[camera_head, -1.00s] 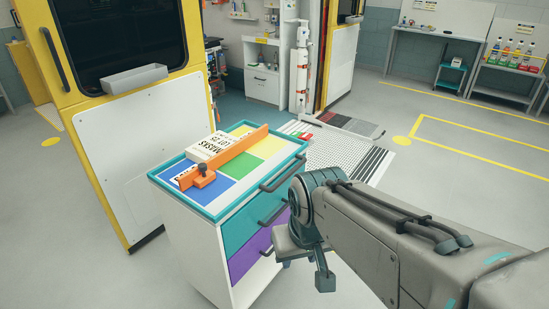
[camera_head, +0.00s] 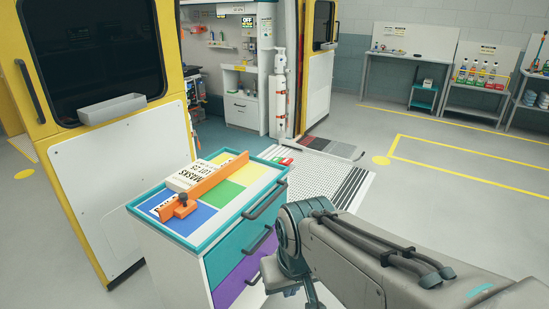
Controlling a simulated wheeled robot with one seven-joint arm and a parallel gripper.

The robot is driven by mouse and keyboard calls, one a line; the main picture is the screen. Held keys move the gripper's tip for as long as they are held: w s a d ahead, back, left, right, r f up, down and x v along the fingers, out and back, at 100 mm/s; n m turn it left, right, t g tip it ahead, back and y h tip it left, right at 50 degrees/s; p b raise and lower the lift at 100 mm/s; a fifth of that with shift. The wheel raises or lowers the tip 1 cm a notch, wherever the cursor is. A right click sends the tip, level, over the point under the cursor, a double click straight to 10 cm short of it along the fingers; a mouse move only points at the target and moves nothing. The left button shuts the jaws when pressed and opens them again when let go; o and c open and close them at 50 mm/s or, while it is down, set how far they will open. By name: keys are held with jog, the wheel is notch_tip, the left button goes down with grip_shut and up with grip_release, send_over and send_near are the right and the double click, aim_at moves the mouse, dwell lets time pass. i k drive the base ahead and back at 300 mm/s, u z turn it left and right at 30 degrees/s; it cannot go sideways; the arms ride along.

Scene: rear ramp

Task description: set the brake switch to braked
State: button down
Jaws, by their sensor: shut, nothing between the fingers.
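No other brake switch can be made out. My arm reaches in from the lower right and bends down at its elbow, right of the cart. My gripper's fingers are below the bottom edge of the picture.
A drawer cart (camera_head: 222,237) stands in front, bearing a MASKS box (camera_head: 187,178) and an orange bar (camera_head: 218,181). A yellow-framed door (camera_head: 110,185) stands open at left. A red and white cylinder (camera_head: 279,95) stands by the doorway. The floor at right is clear.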

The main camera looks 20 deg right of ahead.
aim_at(286, 161)
jog(key=z, duration=0.5)
jog(key=k, duration=1.25)
jog(key=z, duration=1)
jog(key=i, duration=1.45)
jog(key=u, duration=0.75)
jog(key=i, duration=1.05)
jog(key=u, duration=0.9)
